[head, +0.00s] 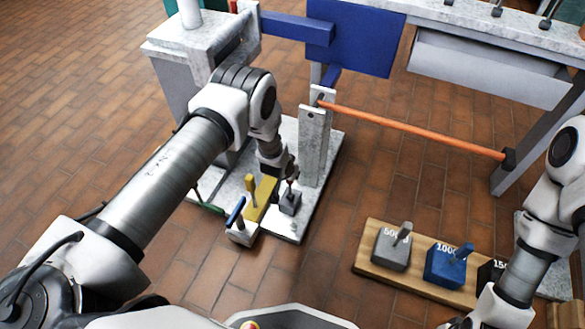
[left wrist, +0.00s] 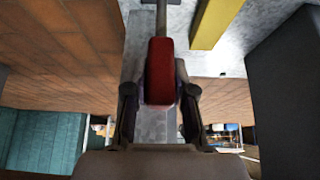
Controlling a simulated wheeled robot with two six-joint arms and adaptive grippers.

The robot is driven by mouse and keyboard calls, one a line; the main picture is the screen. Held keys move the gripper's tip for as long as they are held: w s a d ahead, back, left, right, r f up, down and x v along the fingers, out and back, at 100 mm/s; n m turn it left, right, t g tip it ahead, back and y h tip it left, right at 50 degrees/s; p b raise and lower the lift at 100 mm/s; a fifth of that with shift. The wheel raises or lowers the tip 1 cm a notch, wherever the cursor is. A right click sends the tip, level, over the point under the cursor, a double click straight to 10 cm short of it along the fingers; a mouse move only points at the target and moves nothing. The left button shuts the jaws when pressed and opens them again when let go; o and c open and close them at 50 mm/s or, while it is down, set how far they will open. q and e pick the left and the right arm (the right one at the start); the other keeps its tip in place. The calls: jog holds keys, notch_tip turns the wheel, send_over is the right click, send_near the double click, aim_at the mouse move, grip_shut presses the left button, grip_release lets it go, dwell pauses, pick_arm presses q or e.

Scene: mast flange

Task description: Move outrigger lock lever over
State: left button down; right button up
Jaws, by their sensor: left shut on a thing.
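My left gripper (head: 284,176) reaches down to a small grey block (head: 290,202) on the pale base plate, at the foot of a grey upright post. In the left wrist view, a red lever handle (left wrist: 160,70) lies between the two fingers (left wrist: 160,100), and the gripper is shut on it. The handle's grey rod runs up toward the top of that view. In the head view the red handle is hidden by the gripper. My right arm comes in at the right, but its gripper is outside the picture.
A yellow block (head: 262,198) and a blue lever (head: 236,212) stand just left of the held lever. An orange bar (head: 415,129) spans right from the post. A wooden board (head: 372,268) with several weights lies at the lower right. A blue panel (head: 355,38) stands behind.

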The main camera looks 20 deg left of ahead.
pick_arm(q)
jog(key=shift+w, duration=0.1)
dwell(0.3)
jog(key=c, duration=1)
grip_release()
jog(key=shift+f, duration=0.1)
jog(key=shift+o, duration=0.2)
jog(key=v, duration=1.2)
jog(key=shift+w, duration=0.1)
